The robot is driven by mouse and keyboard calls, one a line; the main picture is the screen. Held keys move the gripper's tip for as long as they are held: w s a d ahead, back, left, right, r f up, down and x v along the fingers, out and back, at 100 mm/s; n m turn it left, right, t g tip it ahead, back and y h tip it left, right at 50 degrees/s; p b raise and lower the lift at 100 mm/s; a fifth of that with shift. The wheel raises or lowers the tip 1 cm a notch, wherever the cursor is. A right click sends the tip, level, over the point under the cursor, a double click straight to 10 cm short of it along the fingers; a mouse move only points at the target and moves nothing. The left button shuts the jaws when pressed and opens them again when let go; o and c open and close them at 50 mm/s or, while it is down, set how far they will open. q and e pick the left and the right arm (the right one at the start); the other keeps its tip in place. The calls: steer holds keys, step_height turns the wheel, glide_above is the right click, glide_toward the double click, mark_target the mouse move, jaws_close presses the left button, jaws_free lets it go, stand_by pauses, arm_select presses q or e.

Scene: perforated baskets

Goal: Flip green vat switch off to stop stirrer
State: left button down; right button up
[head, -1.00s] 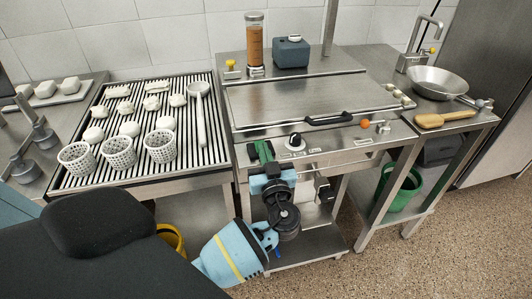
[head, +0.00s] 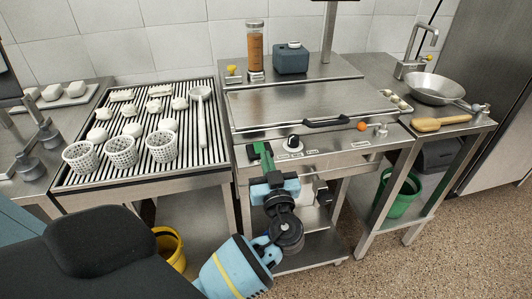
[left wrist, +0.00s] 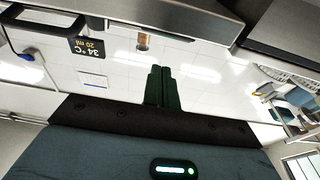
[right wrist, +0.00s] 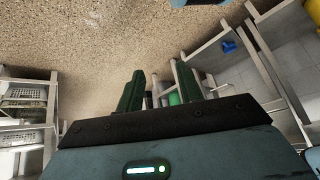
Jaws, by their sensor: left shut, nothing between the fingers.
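The steel vat (head: 295,105) stands in the middle of the head view with its lid down. Its front panel (head: 340,148) carries a black knob (head: 293,143) and small labels. My left gripper (head: 259,147) is shut and empty, with its green fingers at the left part of this panel, left of the knob. I cannot make out a green switch apart from the green fingers, nor tell whether they touch the panel. The shut fingers also show in the left wrist view (left wrist: 161,88). My right gripper (right wrist: 158,88) is open and empty, facing the floor and shelving.
A slatted rack (head: 182,110) with white perforated baskets (head: 121,152) stands left of the vat. A black handle (head: 326,121) and an orange ball (head: 361,126) are near the vat's front edge. A side table with a metal pan (head: 434,88) stands right. Open floor lies in front.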

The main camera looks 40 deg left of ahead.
arm_select(q)
steer(key=s+d+f, duration=0.1)
steer(key=s+d+f+b, duration=0.1)
steer(key=s+d, duration=0.1)
steer(key=shift+d+f, duration=0.2)
steer(key=shift+f, duration=0.1)
arm_select(e)
steer(key=shift+x, duration=0.8)
steer(key=shift+w, duration=0.1)
